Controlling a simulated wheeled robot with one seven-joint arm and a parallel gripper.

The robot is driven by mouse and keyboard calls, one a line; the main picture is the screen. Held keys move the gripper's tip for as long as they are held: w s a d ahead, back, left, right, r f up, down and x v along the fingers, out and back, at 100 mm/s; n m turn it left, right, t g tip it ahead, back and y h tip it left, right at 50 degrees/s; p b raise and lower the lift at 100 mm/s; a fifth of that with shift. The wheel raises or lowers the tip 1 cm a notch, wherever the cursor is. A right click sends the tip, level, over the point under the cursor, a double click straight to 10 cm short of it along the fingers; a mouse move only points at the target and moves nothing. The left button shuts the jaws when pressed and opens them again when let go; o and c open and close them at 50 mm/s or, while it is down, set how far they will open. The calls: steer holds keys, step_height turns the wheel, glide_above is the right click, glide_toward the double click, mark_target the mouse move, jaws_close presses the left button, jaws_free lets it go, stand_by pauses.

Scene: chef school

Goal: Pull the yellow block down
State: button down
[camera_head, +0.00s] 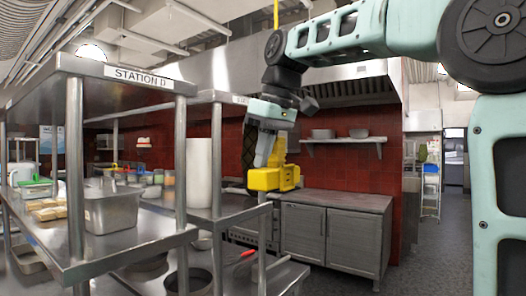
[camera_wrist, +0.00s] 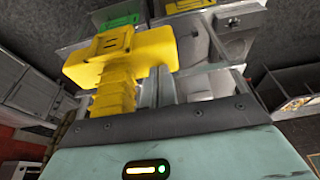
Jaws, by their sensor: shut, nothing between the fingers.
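The yellow block (camera_head: 264,179) hangs in the air near the middle of the head view, between the metal shelving and the grey cabinets. It also shows in the wrist view (camera_wrist: 120,55), at upper left, with a ribbed yellow stem running from it towards my gripper's body. My gripper (camera_head: 263,164) points down, with its fingers just above or beside the block. In the wrist view my gripper's fingers (camera_wrist: 160,86) look grey and lie right of the ribbed stem. They are shut and empty. Whether they touch the block I cannot tell.
A steel shelving unit marked Station D (camera_head: 136,78) stands at left, with a metal pan (camera_head: 111,210) and food containers on it. Grey cabinets (camera_head: 335,237) stand behind the block. A wall shelf (camera_head: 345,141) holds bowls. Open floor (camera_head: 437,245) lies at right.

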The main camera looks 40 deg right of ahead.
steer(key=shift+f+b, duration=2.7)
steer(key=shift+f, duration=1.2)
step_height(320, 180, down, 14)
steer(key=b, duration=1)
step_height(320, 180, down, 14)
steer(key=b, duration=1.1)
step_height(320, 180, up, 6)
steer(key=p, duration=0.6)
steer(key=s+d+r, duration=0.2)
steer(key=s, duration=0.5)
steer(key=shift+s+d, duration=0.25)
steer(key=shift+d, duration=0.15)
